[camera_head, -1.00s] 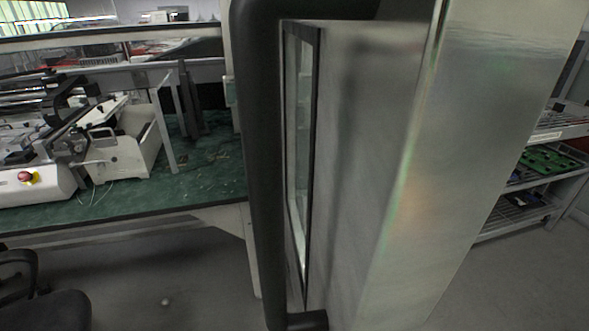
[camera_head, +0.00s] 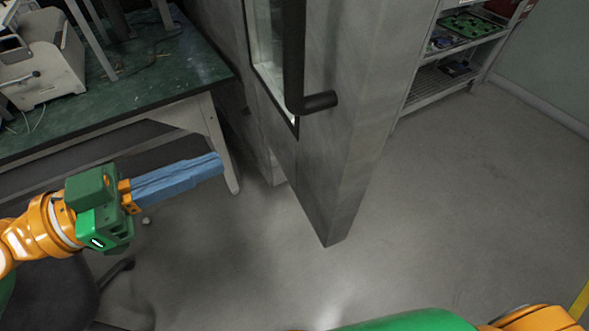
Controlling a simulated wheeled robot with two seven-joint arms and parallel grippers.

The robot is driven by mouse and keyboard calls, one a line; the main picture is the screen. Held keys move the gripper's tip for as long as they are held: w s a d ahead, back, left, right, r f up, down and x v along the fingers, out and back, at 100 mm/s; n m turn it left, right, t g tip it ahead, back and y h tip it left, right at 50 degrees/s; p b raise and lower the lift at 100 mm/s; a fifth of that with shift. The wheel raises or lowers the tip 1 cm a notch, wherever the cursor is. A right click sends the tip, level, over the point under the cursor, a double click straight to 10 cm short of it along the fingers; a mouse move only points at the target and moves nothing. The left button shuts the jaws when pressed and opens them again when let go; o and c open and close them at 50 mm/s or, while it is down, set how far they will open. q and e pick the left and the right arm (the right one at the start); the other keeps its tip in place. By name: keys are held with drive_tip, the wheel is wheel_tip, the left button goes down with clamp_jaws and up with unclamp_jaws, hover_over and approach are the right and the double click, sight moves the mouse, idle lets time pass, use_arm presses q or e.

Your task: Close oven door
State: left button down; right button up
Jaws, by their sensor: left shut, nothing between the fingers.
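The oven door (camera_head: 345,150) is a tall grey metal panel seen nearly edge-on, standing out from the oven body with a glass window on its left side. Its black bar handle (camera_head: 294,60) runs down the door and bends into a short mount near the bottom of the window. My left gripper (camera_head: 218,164) has blue fingers that are shut and empty. It points right, to the left of the door and below the handle, apart from both. My right gripper is not in view; only orange and green parts of my body show at the bottom right.
A workbench with a green top (camera_head: 150,75) and white legs stands at the left. A dark chair (camera_head: 60,295) is at the lower left, under my left arm. A metal shelf rack (camera_head: 440,85) stands behind the door at the right. The grey floor (camera_head: 440,220) is open at the right.

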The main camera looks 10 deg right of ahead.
use_arm(q)
drive_tip(key=s+d+r+m+g+p, duration=0.1)
drive_tip(key=s, duration=0.1)
drive_tip(key=p, duration=0.7)
approach(341, 132)
drive_tip(key=r, duration=0.1)
drive_tip(key=p+x, duration=0.1)
drive_tip(key=x, duration=0.1)
drive_tip(key=p+x, duration=0.1)
drive_tip(key=x, duration=0.1)
drive_tip(key=p+x, duration=0.1)
drive_tip(key=x, duration=0.1)
drive_tip(key=shift+f, duration=0.25)
drive_tip(key=shift+d+f+p, duration=0.25)
drive_tip(key=shift+d+p, duration=0.05)
drive_tip(key=shift+d, duration=0.15)
drive_tip(key=shift+w, duration=0.1)
